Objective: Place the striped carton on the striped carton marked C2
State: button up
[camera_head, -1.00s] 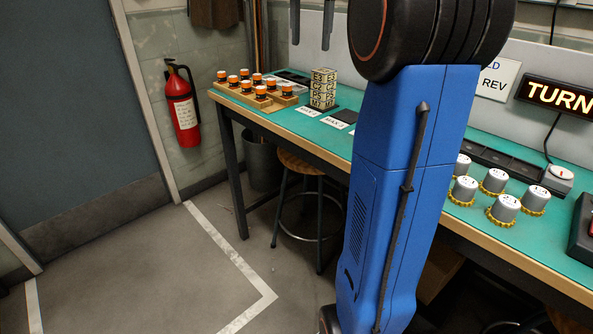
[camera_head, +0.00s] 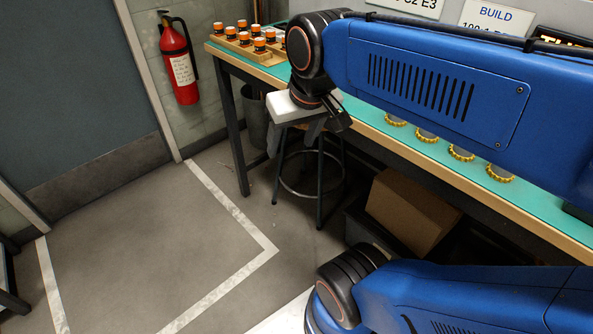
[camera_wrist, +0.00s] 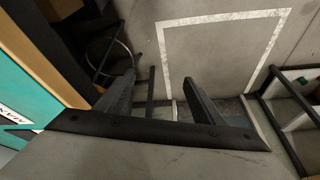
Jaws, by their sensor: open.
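No striped carton shows in the current views; the part of the bench behind my arm is hidden in the head view. My gripper (camera_head: 293,140) is open and empty, pointing down in front of the bench's front edge, over the stool. In the wrist view its two fingers (camera_wrist: 157,90) stand wide apart with only floor and dark furniture between them. The teal bench top (camera_wrist: 18,78) lies to the left of the fingers there, with part of a white label (camera_wrist: 14,116) on it.
Orange-banded jars (camera_head: 244,37) stand in a wooden tray at the bench's far left end. Yellow toothed rings (camera_head: 461,153) show on the bench below my arm. A stool (camera_head: 318,170), a cardboard box (camera_head: 408,212) and a bin are under the bench. The floor (camera_head: 150,240) at left is clear.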

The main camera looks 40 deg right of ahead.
jog(key=s+a+f+n, duration=0.1)
jog(key=s+f, duration=0.2)
jog(key=f, duration=0.3)
jog(key=shift+s+a+n+t, duration=0.25)
jog(key=shift+s+n+t, duration=0.05)
jog(key=shift+s+n, duration=0.1)
jog(key=shift+r, duration=0.1)
dwell(0.6)
